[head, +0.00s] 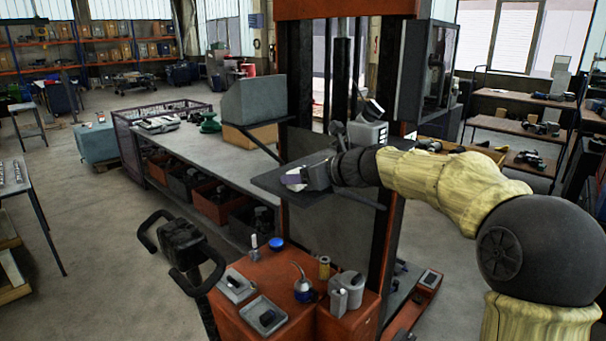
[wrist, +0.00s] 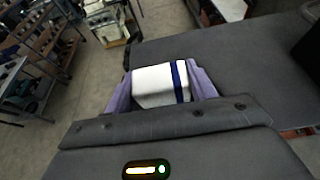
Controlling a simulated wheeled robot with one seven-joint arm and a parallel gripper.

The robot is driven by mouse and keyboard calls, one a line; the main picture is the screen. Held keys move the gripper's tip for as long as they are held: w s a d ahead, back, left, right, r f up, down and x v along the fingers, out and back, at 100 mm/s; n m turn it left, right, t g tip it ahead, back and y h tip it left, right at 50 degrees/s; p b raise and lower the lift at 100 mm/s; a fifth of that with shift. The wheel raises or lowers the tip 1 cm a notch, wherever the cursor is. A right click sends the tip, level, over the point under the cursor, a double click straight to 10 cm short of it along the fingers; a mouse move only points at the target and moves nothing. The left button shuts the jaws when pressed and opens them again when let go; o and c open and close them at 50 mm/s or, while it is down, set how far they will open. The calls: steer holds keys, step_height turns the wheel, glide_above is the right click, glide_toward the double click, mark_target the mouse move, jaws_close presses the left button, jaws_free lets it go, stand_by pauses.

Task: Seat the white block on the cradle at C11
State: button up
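The white block (wrist: 160,85) with a blue band near its right end sits between the two purple fingers of my gripper (wrist: 162,84) in the wrist view. Both fingers appear to touch its sides, so my gripper looks shut on it. In the head view my gripper (head: 294,179) is at the dark grey platform (head: 345,192) on the orange lift mast, and a little of the white block shows at its tip. I cannot tell whether the block touches the platform. I cannot make out a cradle marked C11 in either view.
The orange mast (head: 379,240) stands close beside my arm. A long grey bench (head: 190,140) with crates below lies behind and left. An orange cart top (head: 262,285) holding a tray, oil can and small parts is below. Open floor lies at left.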

steer(key=shift+c, duration=1)
steer(key=shift+r+p, duration=1.55)
steer(key=shift+p, duration=0.05)
steer(key=shift+d, duration=0.1)
